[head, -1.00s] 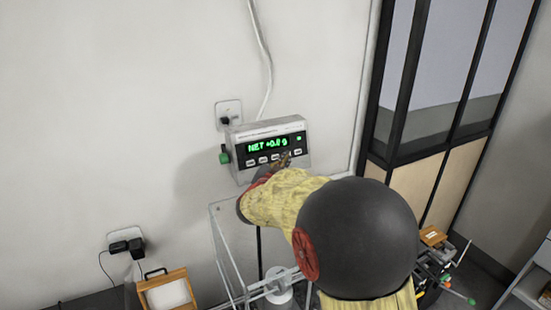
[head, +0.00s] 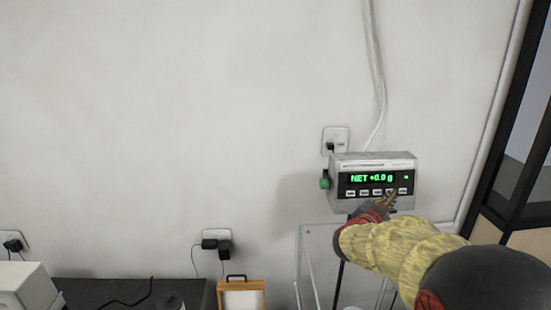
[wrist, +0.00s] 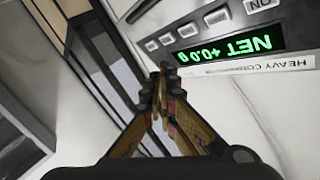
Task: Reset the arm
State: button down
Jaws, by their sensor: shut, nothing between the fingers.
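My gripper (head: 388,201) is in front of the lower right of the scale's display unit (head: 345,164), by its row of buttons. The display reads "NET +0.0 g" in green. In the wrist view, my gripper (wrist: 168,72) is shut and empty, its fingertips together at or near the edge of the display unit (wrist: 292,62), which appears upside down there. I cannot tell whether the tips touch it. My yellow arm reaches in from the lower right of the head view and hides part of the glass enclosure below.
A clear glass enclosure (head: 301,240) stands below the display. A wooden case (head: 262,285) and a dark bench top (head: 90,288) are at the lower left. Wall sockets with plugs (head: 217,243) are on the wall. A black-framed partition (head: 505,150) is at the right.

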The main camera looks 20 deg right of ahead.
jog(key=s+a+f+n+t+y+b, duration=0.15)
jog(key=a+f+n+y+b, duration=0.35)
jog(key=a, duration=0.8)
jog(key=a+f+n+t+y+b, duration=0.3)
jog(key=a+n+y+b, duration=0.3)
jog(key=a, duration=0.7)
jog(key=s+a+f+n+g+y+b, duration=0.2)
jog(key=s+a+f+g+y+b, duration=0.15)
jog(key=s+a+f, duration=0.3)
jog(key=s+a+f+n+g+b, duration=0.1)
jog(key=s+f+n+g+b, duration=0.1)
jog(key=s+f, duration=0.4)
jog(key=s+a+f+n+g+b, duration=0.1)
jog(key=s+f, duration=0.6)
jog(key=s, duration=0.7)
jog(key=shift+s+a+n+g+b, duration=0.4)
jog(key=shift+a+g+b, duration=0.35)
jog(key=shift+b, duration=0.5)
jog(key=shift+w, duration=0.1)
